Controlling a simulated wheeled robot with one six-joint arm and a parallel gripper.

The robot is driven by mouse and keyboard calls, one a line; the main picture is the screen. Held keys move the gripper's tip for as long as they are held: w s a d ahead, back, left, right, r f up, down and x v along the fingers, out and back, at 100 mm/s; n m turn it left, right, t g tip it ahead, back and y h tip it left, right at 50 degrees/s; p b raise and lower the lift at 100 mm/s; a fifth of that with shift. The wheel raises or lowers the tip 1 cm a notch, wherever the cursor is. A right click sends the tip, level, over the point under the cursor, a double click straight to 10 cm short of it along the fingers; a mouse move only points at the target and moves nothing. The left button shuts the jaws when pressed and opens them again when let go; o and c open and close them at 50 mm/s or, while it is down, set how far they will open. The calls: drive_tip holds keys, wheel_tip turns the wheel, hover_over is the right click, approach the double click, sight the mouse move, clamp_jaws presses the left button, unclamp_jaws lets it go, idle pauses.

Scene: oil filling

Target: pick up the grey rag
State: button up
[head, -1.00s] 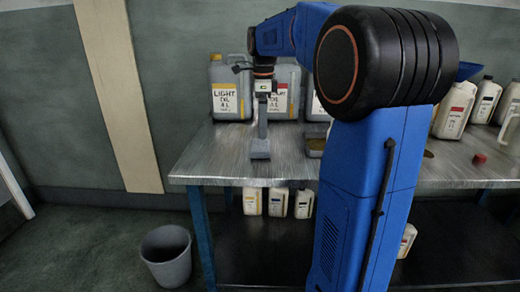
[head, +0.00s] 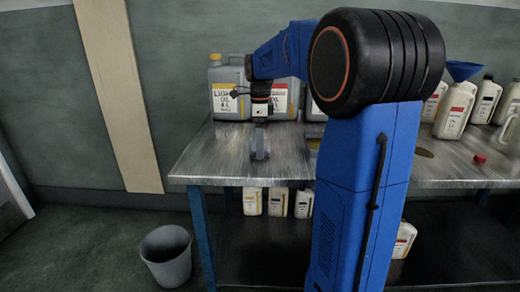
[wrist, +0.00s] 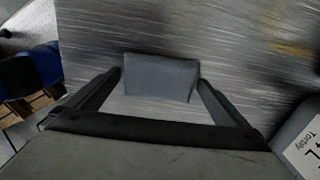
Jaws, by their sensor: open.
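The grey rag (wrist: 160,80) lies on the metal table as a small folded block. In the wrist view it sits between the two fingers of my gripper (wrist: 159,77), which are spread apart at its left and right sides. The right fingertip is very close to the rag's edge; I cannot tell whether it touches. In the head view my gripper (head: 261,140) points down at the rag near the table's left part, and the rag is hard to make out behind the fingers.
Large oil canisters (head: 230,88) stand behind the gripper on the metal table (head: 205,165). One canister (wrist: 302,140) is close at lower right in the wrist view. Several bottles (head: 455,110) and a red cap (head: 479,159) are on the right. A grey bin (head: 167,259) stands on the floor.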

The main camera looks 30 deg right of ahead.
drive_tip(key=c, duration=0.9)
wheel_tip(320, 180, up, 28)
drive_tip(key=shift+o, duration=0.3)
drive_tip(key=shift+d, duration=0.1)
